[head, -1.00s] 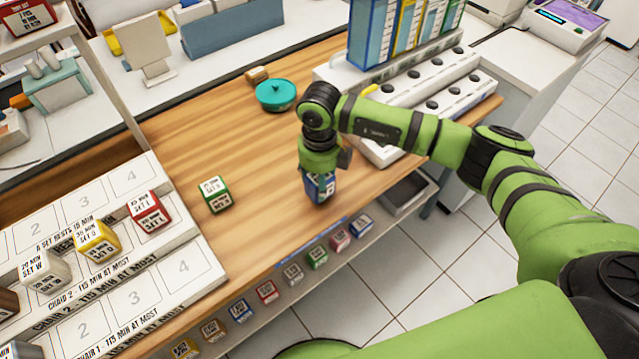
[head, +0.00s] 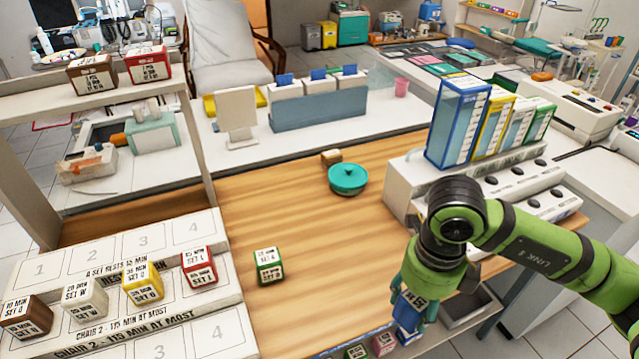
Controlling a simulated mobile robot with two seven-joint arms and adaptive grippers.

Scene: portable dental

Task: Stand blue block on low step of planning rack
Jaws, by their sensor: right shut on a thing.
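My right gripper (head: 410,306) points down and is shut on the blue block (head: 407,318), near the wooden table's front edge at the right. The gripper partly hides the block. The white planning rack (head: 190,232) stands at the left with numbered places. Its low step (head: 213,337) shows bare places 3 and 4 at the bottom of the picture; the rest is cut off. The middle step holds a brown block (head: 27,317), a white block (head: 86,297), a yellow block (head: 142,283) and a red block (head: 199,266). My left gripper is out of view.
A green block (head: 269,266) stands on the wooden table (head: 310,235) between rack and gripper. A white unit with upright binders (head: 410,185) is at the right. Several blocks sit below the table's front edge.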

